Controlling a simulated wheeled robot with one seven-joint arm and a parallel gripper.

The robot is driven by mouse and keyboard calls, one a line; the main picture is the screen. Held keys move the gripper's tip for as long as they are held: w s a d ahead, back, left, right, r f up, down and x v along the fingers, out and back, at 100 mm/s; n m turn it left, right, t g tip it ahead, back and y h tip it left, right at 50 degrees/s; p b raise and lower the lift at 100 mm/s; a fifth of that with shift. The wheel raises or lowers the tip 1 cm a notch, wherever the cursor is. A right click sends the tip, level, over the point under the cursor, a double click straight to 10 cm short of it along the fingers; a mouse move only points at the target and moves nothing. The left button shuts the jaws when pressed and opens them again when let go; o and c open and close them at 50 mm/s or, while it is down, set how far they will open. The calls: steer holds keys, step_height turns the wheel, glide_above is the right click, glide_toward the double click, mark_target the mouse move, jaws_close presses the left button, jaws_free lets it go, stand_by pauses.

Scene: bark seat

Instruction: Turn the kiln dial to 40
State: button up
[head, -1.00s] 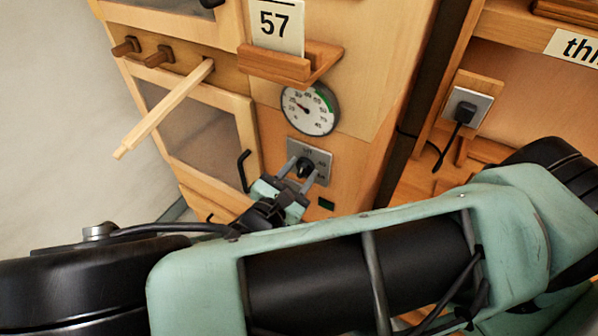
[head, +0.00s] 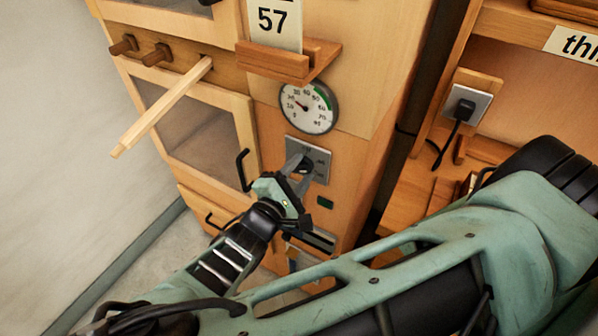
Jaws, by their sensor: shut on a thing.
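The kiln dial is a dark knob (head: 306,167) on a grey square plate (head: 320,160) on the wooden kiln front. My gripper (head: 300,165) is at the plate with its fingers closed on the knob, which they partly hide. The plate's markings are too small and covered to read. Above it, a round white gauge (head: 308,108) with a green arc has its needle pointing to the upper left.
A wooden ledge (head: 288,60) holding a "57" card (head: 274,22) juts out above the gauge. A pale wooden stick (head: 160,108) sticks out at left. A black door handle (head: 243,170) is close left of my gripper. A plugged socket (head: 466,106) is at right.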

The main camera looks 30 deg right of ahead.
stand_by(0.3)
steer(key=o, duration=1)
steer(key=shift+c, duration=0.2)
